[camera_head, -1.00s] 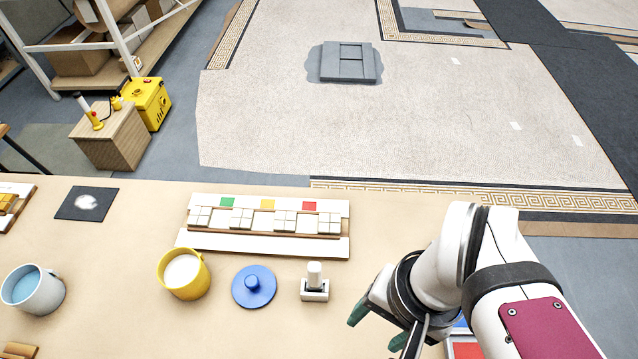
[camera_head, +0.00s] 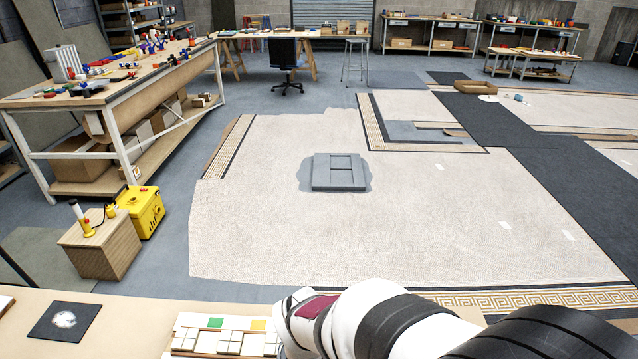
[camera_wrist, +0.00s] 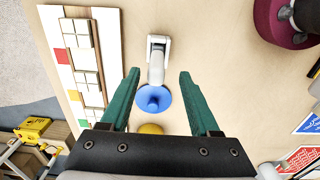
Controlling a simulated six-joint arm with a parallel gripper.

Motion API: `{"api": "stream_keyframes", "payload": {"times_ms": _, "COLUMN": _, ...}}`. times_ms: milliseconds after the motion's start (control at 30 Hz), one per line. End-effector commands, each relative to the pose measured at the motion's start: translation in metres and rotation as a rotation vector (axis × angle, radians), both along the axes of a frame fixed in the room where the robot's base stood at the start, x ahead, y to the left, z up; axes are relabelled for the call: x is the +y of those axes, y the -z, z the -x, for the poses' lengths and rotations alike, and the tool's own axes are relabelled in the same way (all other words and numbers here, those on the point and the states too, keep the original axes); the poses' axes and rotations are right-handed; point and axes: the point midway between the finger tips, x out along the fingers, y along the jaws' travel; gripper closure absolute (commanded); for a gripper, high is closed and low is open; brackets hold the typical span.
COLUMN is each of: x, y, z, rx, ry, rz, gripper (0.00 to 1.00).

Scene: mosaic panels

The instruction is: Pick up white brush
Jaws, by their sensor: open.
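The white brush (camera_wrist: 157,62) stands upright on the tan table in the wrist view, with its pale handle pointing toward the camera. My gripper (camera_wrist: 158,74) is open, its two green fingers apart to the left and right of the handle in the picture. The brush's base shows beyond the fingertips. Whether the handle is between the fingers or still below them is hard to tell. In the head view the brush and my gripper are out of sight; only my arm shows low in the picture.
A blue disc with a knob (camera_wrist: 151,99) is close beside the brush, and a yellow cup (camera_wrist: 150,128) is partly hidden behind my gripper. A white tile panel (camera_wrist: 84,45) lies to the left. Red and blue printed cards (camera_wrist: 303,157) lie at lower right.

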Motion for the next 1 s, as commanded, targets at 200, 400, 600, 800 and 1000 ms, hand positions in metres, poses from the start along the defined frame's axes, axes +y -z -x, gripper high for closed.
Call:
{"api": "stream_keyframes", "payload": {"times_ms": 200, "x": 0.0, "y": 0.042, "z": -0.004, "rx": 0.006, "ry": 0.0, "rz": 0.003, "gripper": 0.38}}
{"api": "stream_keyframes", "payload": {"times_ms": 400, "x": 0.0, "y": 0.052, "z": -0.005, "rx": 0.0, "ry": 0.002, "rz": 0.0, "gripper": 0.38}}
{"api": "stream_keyframes", "payload": {"times_ms": 600, "x": 0.0, "y": 0.052, "z": -0.005, "rx": 0.001, "ry": 0.002, "rz": 0.001, "gripper": 0.55}}
{"api": "stream_keyframes", "payload": {"times_ms": 800, "x": 0.0, "y": 0.051, "z": -0.005, "rx": 0.001, "ry": 0.002, "rz": 0.001, "gripper": 0.92}}
{"api": "stream_keyframes", "payload": {"times_ms": 1000, "x": 0.0, "y": 0.051, "z": -0.005, "rx": 0.001, "ry": 0.002, "rz": 0.001, "gripper": 1.0}}
